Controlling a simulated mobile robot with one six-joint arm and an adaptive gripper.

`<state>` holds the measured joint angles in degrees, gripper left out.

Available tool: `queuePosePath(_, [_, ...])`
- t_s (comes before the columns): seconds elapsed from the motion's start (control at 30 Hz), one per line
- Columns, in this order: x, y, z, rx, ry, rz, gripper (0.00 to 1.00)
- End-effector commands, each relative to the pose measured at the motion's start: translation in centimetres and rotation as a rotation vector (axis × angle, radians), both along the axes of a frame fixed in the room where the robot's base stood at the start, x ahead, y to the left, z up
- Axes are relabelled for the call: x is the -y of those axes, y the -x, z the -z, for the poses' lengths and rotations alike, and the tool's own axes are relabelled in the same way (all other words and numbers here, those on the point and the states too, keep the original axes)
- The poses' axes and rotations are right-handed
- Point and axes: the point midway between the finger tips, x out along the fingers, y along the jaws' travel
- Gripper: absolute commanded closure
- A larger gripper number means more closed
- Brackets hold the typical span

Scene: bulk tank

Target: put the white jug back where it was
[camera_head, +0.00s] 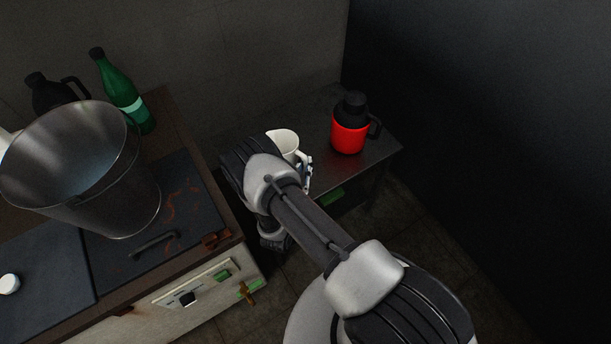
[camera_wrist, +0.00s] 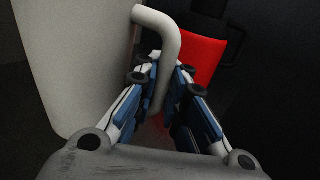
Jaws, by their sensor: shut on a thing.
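The white jug (camera_head: 284,142) is over or on the small dark side table (camera_head: 385,149); I cannot tell whether its base touches the top. It looks roughly upright in the head view, partly hidden behind my arm. In the wrist view the jug's pale body (camera_wrist: 75,60) fills the left side, and its curved handle (camera_wrist: 168,40) runs down between my fingers. My gripper (camera_wrist: 165,85) is shut on the handle. In the head view my gripper (camera_head: 305,176) shows only in part beside the jug.
A red flask (camera_head: 349,136) with a black top stands right of the jug, close by, also in the wrist view (camera_wrist: 203,58). Left are a large metal bucket (camera_head: 120,185), a green bottle (camera_head: 122,92) and a dark jug (camera_head: 52,93) on the tank (camera_head: 195,205). A dark wall rises at right.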

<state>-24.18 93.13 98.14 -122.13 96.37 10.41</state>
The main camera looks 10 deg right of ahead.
Motion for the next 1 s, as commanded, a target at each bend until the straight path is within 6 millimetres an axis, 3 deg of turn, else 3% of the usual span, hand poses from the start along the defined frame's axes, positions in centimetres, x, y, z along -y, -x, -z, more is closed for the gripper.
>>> queuePosePath(0.37, [0.0, 0.0, 4.5, 0.001, -0.001, 0.000, 1.00])
queuePosePath(0.73, [0.0, 0.0, 4.7, 0.001, -0.001, 0.000, 1.00])
queuePosePath(0.77, [0.0, 0.0, 4.7, 0.001, -0.001, 0.000, 0.91])
queuePosePath(1.0, [0.0, 0.0, 4.7, 0.001, -0.001, 0.000, 0.75])
